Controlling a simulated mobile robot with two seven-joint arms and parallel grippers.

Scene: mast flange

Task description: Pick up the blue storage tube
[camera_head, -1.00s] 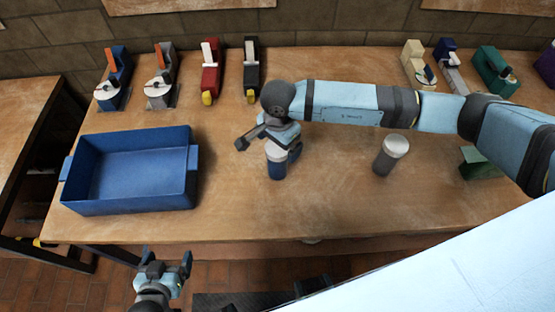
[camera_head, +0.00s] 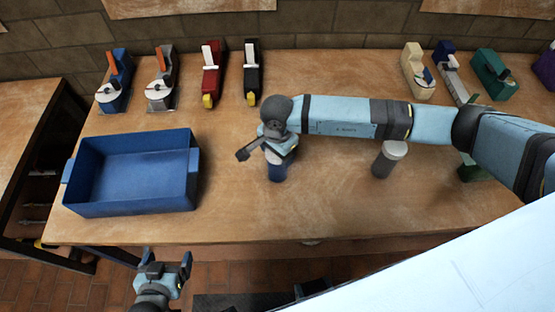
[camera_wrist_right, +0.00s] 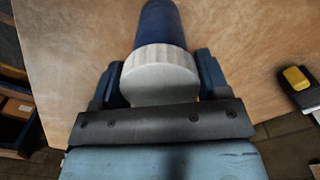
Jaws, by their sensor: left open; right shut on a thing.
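The blue storage tube (camera_head: 277,171) stands upright on the wooden table, to the right of the blue bin. My right gripper (camera_head: 279,151) has come down over its top and is shut on it. In the right wrist view the tube's blue body (camera_wrist_right: 160,22) and its white ribbed cap (camera_wrist_right: 160,72) show between the two fingers of the right gripper (camera_wrist_right: 160,85). In the head view the cap is mostly hidden by the gripper. My left gripper (camera_head: 165,268) is open and empty, in front of the table's front edge.
A blue open bin (camera_head: 190,196) stands at the table's left. A grey tube with a white cap (camera_head: 385,162) stands to the right, below my right arm. The front middle is clear.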

